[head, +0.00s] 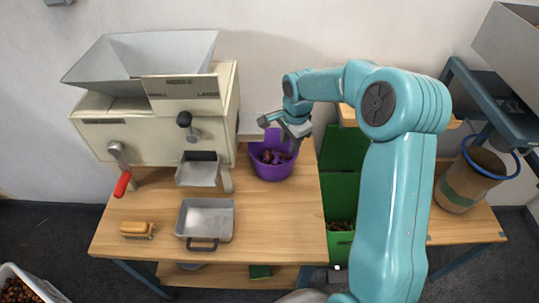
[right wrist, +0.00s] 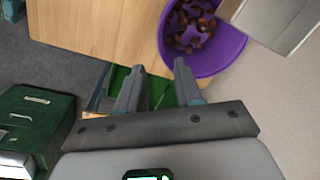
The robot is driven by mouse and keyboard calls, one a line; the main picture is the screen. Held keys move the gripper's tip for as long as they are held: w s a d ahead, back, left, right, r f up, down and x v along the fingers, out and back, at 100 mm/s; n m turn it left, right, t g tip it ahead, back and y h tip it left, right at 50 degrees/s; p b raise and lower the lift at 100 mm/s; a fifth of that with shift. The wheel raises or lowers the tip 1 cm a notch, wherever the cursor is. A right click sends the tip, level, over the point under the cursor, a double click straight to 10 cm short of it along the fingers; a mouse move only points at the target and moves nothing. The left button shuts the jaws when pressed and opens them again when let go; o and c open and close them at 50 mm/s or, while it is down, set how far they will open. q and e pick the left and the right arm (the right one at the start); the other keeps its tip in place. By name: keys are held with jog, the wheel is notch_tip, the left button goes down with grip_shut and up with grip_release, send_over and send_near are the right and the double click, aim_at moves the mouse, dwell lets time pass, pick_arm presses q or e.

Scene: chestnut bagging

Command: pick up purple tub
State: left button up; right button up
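The purple tub (head: 272,172) stands upright on the wooden table near its back right edge, with brown chestnuts inside. It also shows in the right wrist view (right wrist: 228,55) at upper right. My right gripper (head: 279,136) is above the tub's back rim in the head view, partly covering it. In the right wrist view its two fingers (right wrist: 159,68) are apart with nothing held, and the right fingertip overlaps the tub's rim. I cannot tell whether it touches. My left gripper is not in view.
A cream machine (head: 160,135) with a hopper and red-handled lever stands left of the tub. A metal pan (head: 208,211) and a brush (head: 137,229) lie on the table. Green bins (head: 340,190) fill the gap at right. The table's front right is clear.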

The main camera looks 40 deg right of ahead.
jog(key=p, duration=0.1)
send_over(285, 170)
jog(key=s, duration=0.1)
jog(key=f, duration=0.9)
jog(key=shift+s+a+f, duration=0.1)
jog(key=shift+a+f, duration=0.1)
jog(key=shift+f, duration=0.2)
jog(key=shift+w+d+f+p, duration=0.1)
jog(key=shift+w+f+p, duration=0.1)
jog(key=shift+f+p, duration=0.1)
jog(key=f, duration=0.1)
jog(key=f+p, duration=0.2)
jog(key=f, duration=0.1)
jog(key=shift+w+d+f, duration=0.1)
jog(key=shift+w, duration=0.25)
jog(key=shift+w+d+f, duration=0.1)
jog(key=shift+w+f, duration=0.1)
jog(key=shift+f, duration=0.25)
jog(key=shift+s+r, duration=0.15)
jog(key=c, duration=0.3)
grip_shut()
